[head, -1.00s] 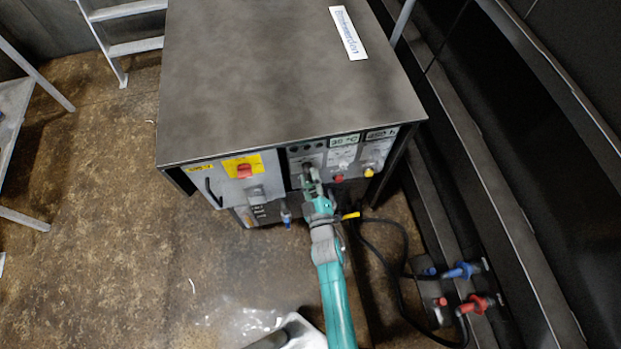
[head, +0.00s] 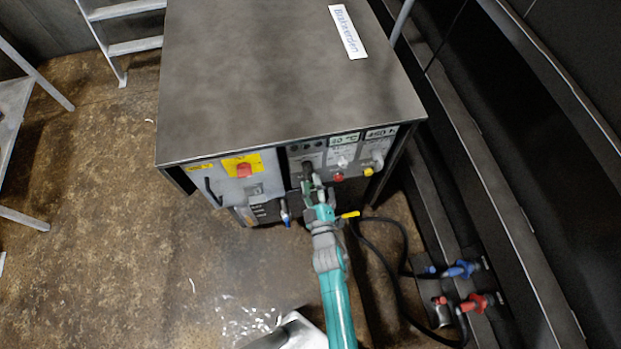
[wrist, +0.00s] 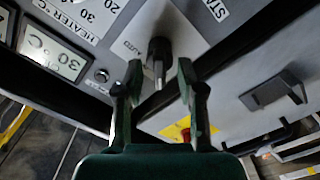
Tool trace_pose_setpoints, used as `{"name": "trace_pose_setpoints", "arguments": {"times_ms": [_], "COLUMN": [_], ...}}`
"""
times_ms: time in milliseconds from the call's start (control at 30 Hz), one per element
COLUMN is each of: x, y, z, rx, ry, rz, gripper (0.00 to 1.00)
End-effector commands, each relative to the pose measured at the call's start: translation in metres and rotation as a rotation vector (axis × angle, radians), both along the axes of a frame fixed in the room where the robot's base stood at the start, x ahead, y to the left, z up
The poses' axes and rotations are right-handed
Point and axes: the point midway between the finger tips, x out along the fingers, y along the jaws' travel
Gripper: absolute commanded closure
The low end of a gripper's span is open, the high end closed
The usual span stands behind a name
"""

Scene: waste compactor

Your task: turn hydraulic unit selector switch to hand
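The hydraulic unit (head: 290,85) is a dark grey cabinet with a control panel on its front. The selector switch (wrist: 159,48) is a black knob on a light plate, with "AUTO" lettering to its left in the wrist view. In the head view the black knob (head: 307,168) shows just above my gripper (head: 312,186). In the wrist view my gripper (wrist: 159,72) is open, its two fingers apart on either side of the knob's near end. Gaps show on both sides, and I see no contact. The knob's exact pointing direction is hard to read.
A red switch on a yellow plate (head: 244,169) is left of the knob. A red button (head: 338,177), a yellow button (head: 369,172) and displays (head: 381,133) are to the right. A black cable (head: 400,245) and red and blue hose couplings (head: 474,303) lie at right.

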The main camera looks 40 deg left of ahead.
Motion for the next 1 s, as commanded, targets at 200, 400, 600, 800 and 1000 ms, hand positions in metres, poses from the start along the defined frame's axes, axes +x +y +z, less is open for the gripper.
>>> {"name": "trace_pose_setpoints", "arguments": {"times_ms": [200, 400, 600, 800, 1000], "x": [-0.028, -0.049, -0.061, -0.063, -0.063], "y": [-0.033, -0.058, -0.071, -0.074, -0.074], "z": [-0.002, -0.001, -0.001, 0.000, 0.000], "rx": [-0.002, -0.002, -0.001, -0.001, -0.001], "ry": [0.002, 0.001, 0.000, 0.000, 0.000], "rz": [-0.001, -0.001, -0.001, -0.001, -0.001], "gripper": [0.61, 0.61, 0.61, 0.61, 0.61]}}
